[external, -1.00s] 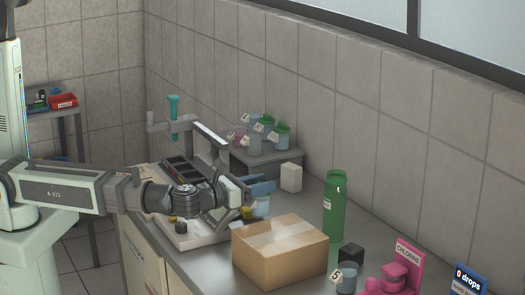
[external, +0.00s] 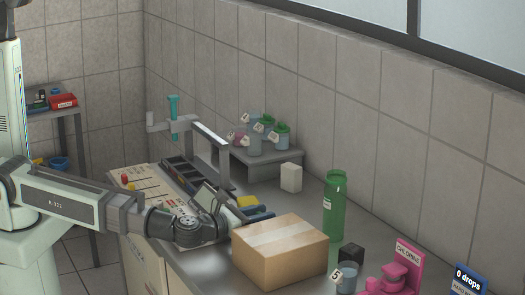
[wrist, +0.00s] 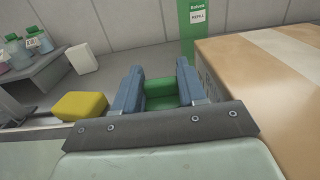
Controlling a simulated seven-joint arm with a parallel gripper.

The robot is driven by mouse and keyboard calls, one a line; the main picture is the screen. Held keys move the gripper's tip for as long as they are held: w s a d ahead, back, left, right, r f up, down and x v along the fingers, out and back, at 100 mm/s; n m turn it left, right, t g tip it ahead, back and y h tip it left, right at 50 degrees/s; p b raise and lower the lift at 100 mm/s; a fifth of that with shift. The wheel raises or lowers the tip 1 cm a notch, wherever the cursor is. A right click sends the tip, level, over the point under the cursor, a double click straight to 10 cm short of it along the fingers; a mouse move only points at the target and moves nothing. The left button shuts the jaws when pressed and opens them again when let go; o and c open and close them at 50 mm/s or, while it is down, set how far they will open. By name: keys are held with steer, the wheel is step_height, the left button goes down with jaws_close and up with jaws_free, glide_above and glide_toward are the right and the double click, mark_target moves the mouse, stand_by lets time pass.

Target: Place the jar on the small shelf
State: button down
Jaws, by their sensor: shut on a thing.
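My gripper (wrist: 158,82) is shut on a green-lidded jar (wrist: 160,92). In the wrist view only its green top shows between the blue fingers; the body is hidden. In the external view my gripper (external: 258,213) is low over the bench, just behind the cardboard box, and the jar is hidden there. The small grey shelf (external: 262,163) stands against the back wall, with several labelled jars on it, some green-lidded. In the wrist view the shelf (wrist: 35,82) is at the upper left, apart from my gripper.
A cardboard box (external: 280,252) is close on the right of my gripper. A yellow block (wrist: 80,105) lies to its left. A white block (external: 291,177) stands before the shelf, and a green bottle (external: 334,208) beyond the box. A grey frame (external: 212,150) stands at the left.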

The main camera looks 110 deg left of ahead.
steer(key=shift+f, duration=0.1)
steer(key=c, duration=0.6)
jaws_free()
steer(key=shift+c, duration=0.2)
steer(key=shift+s+d, duration=0.1)
steer(key=shift+s, duration=0.05)
steer(key=shift+o, duration=0.4)
steer(key=v, duration=0.7)
steer(key=shift+s+d, duration=0.1)
